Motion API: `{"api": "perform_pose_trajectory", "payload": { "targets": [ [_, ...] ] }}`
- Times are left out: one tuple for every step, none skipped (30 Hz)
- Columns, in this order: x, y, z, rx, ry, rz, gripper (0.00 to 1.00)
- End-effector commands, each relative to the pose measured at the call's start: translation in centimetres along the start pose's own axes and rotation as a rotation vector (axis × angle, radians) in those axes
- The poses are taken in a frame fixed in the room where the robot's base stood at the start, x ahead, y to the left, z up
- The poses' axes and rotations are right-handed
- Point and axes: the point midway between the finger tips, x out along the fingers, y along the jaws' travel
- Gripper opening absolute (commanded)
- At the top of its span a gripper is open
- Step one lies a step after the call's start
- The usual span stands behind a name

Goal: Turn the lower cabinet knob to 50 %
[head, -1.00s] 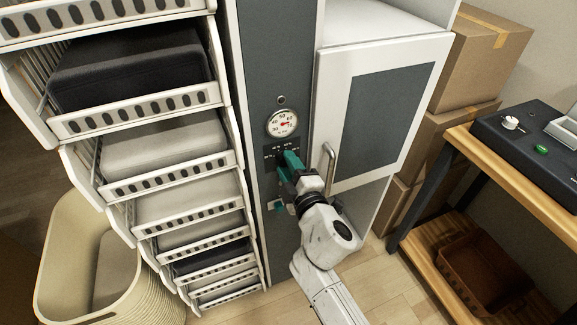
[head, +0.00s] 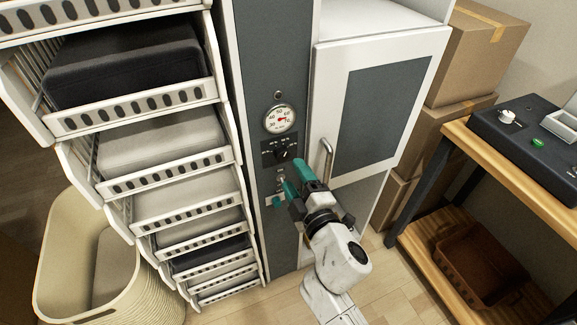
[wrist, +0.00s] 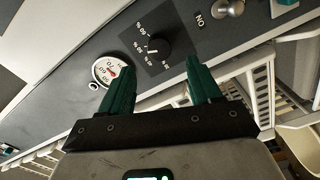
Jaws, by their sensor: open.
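The black cabinet knob (head: 282,153) sits on a dark plate with white percent labels, on the grey cabinet front below a round dial (head: 280,119). In the wrist view the knob (wrist: 157,48) shows a pale pointer mark, but I cannot tell surely which label it points to. My gripper (head: 289,178) has its two green fingers apart and empty, just below the knob plate and in front of the panel. The wrist view also shows the open fingers of my gripper (wrist: 158,66), clear of the knob.
A small metal toggle switch (wrist: 230,7) with an ON label is on the panel below the knob. A metal door handle (head: 326,160) stands out to the right. Sloped white drawer racks (head: 165,184) fill the left. A wooden bench (head: 500,170) stands at the right.

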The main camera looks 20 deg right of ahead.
Motion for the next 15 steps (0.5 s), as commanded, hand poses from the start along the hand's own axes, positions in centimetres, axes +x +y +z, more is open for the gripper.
{"api": "perform_pose_trajectory", "payload": {
  "targets": [
    [-1.1, -0.2, 0.1, 0.0, 0.0, -0.002, 0.63],
    [-1.6, -0.2, 0.0, 0.0, 0.0, -0.002, 0.63],
    [-2.2, -0.2, 0.0, 0.0, 0.0, -0.002, 0.63],
    [-2.6, -0.1, 0.0, 0.0, 0.0, -0.001, 0.63],
    [-3.1, -0.2, 0.0, 0.0, 0.0, -0.001, 0.63],
    [-3.5, -0.2, 0.0, -0.001, 0.0, -0.001, 0.63],
    [-3.9, -0.2, 0.0, -0.001, 0.0, -0.001, 0.63],
    [-4.1, -0.2, 0.0, -0.001, 0.001, -0.001, 0.63],
    [-4.4, -0.1, 0.0, -0.001, 0.001, -0.001, 0.63],
    [-4.6, -0.1, 0.0, 0.0, 0.001, -0.001, 0.63],
    [-4.7, -0.1, 0.0, 0.0, 0.001, 0.0, 0.63],
    [-4.9, -0.1, 0.0, 0.0, 0.001, 0.0, 0.63],
    [-5.0, -0.1, 0.0, 0.0, 0.001, 0.0, 0.63],
    [-5.0, -0.1, 0.0, 0.0, 0.001, 0.0, 0.63],
    [-5.0, 0.0, -0.1, 0.0, 0.001, 0.0, 0.63]
  ]
}}
